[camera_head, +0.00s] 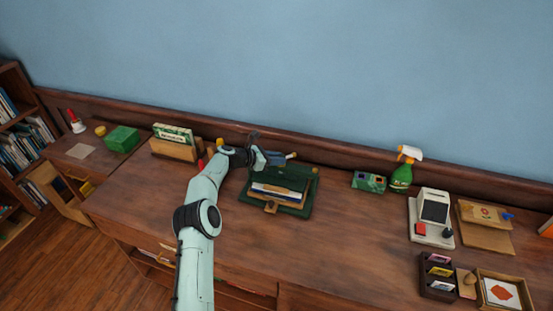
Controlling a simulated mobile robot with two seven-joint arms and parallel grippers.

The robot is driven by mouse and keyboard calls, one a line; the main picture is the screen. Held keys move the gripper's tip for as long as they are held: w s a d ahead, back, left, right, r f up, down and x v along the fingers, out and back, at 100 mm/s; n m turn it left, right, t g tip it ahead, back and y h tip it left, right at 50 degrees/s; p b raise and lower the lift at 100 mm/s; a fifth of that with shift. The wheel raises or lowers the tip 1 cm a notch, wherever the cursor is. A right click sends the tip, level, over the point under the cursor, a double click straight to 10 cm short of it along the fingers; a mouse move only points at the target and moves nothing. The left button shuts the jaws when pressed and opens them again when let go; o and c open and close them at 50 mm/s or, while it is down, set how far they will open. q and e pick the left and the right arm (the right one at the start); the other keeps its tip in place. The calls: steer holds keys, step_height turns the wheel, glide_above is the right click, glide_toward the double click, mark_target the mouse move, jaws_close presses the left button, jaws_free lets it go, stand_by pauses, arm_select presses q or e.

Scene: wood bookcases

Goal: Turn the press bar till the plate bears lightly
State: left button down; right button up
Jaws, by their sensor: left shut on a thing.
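A dark green press (309,190) stands on the wooden desk with a stack of books or papers (279,192) in it. A bar with a pale end (291,155) shows at the top of the press. My left gripper (264,158) is at the bar, shut on it, and covers part of it. The gripper and the small size hide the screw and most of the plate. Whether the plate touches the stack, I cannot tell. My right gripper is not in view.
A wooden card box (176,150) stands left of my left arm. A green spray bottle (401,178) and a green box (369,182) stand right of the press. A white card-reader-like device (431,216) is farther right.

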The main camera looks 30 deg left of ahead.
arm_select(q)
steer(key=shift+w+d+r, duration=0.15)
steer(key=shift+w+r, duration=0.05)
steer(key=shift+r, duration=0.1)
steer(key=c, duration=1.1)
jaws_free()
steer(key=shift+o, duration=0.7)
steer(key=shift+f, duration=0.2)
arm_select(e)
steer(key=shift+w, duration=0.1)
arm_select(q)
steer(key=shift+s+a, duration=0.25)
steer(key=shift+s, duration=0.05)
steer(key=b+v, duration=0.2)
steer(key=v, duration=1)
steer(key=shift+s+r+b, duration=0.2)
steer(key=shift+r+b, duration=0.1)
steer(key=shift+b, duration=0.05)
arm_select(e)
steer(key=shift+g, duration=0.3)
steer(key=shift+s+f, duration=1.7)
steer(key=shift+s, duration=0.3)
